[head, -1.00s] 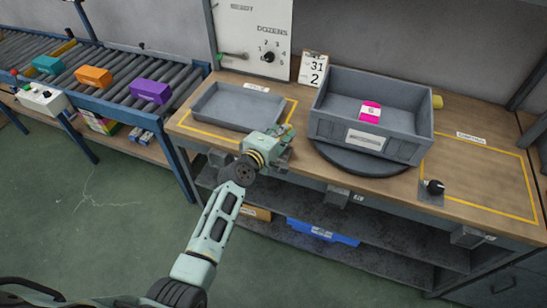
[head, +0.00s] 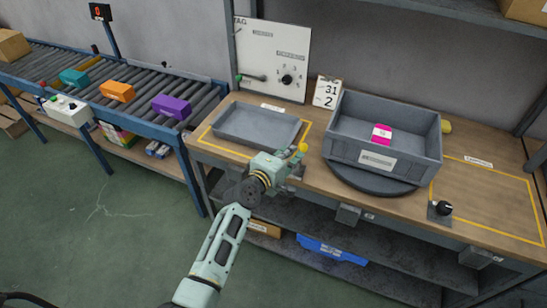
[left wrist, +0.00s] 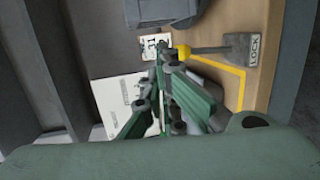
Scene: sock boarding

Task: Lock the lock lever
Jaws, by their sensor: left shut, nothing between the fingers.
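The lock lever (head: 303,147) stands at the front edge of the workbench, between the shallow tray and the turntable, with its yellow knob up. In the left wrist view the lever (left wrist: 208,49) runs sideways from a grey plate marked LOCK (left wrist: 254,50) to the knob. My left gripper (head: 290,157) is shut and empty, right beside the lever. In the left wrist view its fingertips (left wrist: 164,53) are close to the knob; I cannot tell whether they touch it. The lever's base is partly hidden by the gripper in the head view. My right gripper is not in view.
A grey crate (head: 412,153) holding a pink pack (head: 382,131) sits on the round turntable (head: 370,181). The shallow grey tray (head: 257,125) lies left of the gripper. A black knob (head: 443,208) is at the right front. A panel (head: 275,55) stands behind.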

